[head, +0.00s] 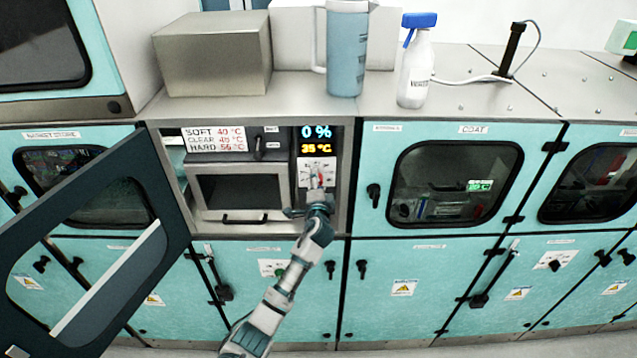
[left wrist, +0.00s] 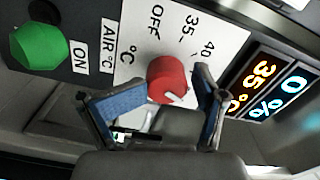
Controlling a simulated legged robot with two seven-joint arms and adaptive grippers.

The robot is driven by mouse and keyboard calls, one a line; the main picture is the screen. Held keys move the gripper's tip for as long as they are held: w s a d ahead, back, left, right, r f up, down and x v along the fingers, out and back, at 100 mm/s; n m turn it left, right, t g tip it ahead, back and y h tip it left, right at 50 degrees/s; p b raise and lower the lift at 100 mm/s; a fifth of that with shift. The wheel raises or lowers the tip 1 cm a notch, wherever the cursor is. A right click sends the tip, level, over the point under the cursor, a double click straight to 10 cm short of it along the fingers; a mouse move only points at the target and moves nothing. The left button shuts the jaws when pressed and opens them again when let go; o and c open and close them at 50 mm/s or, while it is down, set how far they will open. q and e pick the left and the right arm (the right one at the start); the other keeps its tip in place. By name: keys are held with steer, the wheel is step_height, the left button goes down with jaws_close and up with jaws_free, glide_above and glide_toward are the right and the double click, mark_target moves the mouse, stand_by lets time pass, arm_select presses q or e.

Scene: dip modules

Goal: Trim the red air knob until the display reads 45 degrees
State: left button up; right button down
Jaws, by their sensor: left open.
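The red air knob (left wrist: 168,80) sits on a white dial plate marked OFF, 35 and 40 in the left wrist view. My left gripper (left wrist: 155,95) is open, with its two blue-padded fingers on either side of the knob; I cannot tell whether they touch it. In the head view my left gripper (head: 317,200) is at the panel, just below the dial plate (head: 317,172), and partly covers the knob area. The display (head: 317,149) reads 35 °C in orange, with 0 % in blue above it. It also shows in the left wrist view (left wrist: 262,85). My right gripper is not in view.
A green knob (left wrist: 40,47) marked ON is beside the dial. The dark hinged door (head: 100,250) stands open at the left. A label (head: 214,139) lists SOFT, CLEAR and HARD temperatures. A blue jug (head: 346,50) and a spray bottle (head: 416,75) stand on top.

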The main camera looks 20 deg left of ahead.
arm_select(q)
steer(key=shift+a+r, duration=0.1)
steer(key=shift+r, duration=0.15)
steer(key=v, duration=1.2)
steer(key=shift+f, duration=0.25)
steer(key=shift+w, duration=0.1)
steer(key=s+d+n+b, duration=0.2)
steer(key=s+n+b, duration=0.45)
steer(key=b, duration=0.35)
steer(key=shift+n, duration=0.45)
steer(key=p+x, duration=0.2)
steer(key=x, duration=1.6)
steer(key=shift+a+p, duration=0.15)
steer(key=shift+p, duration=0.25)
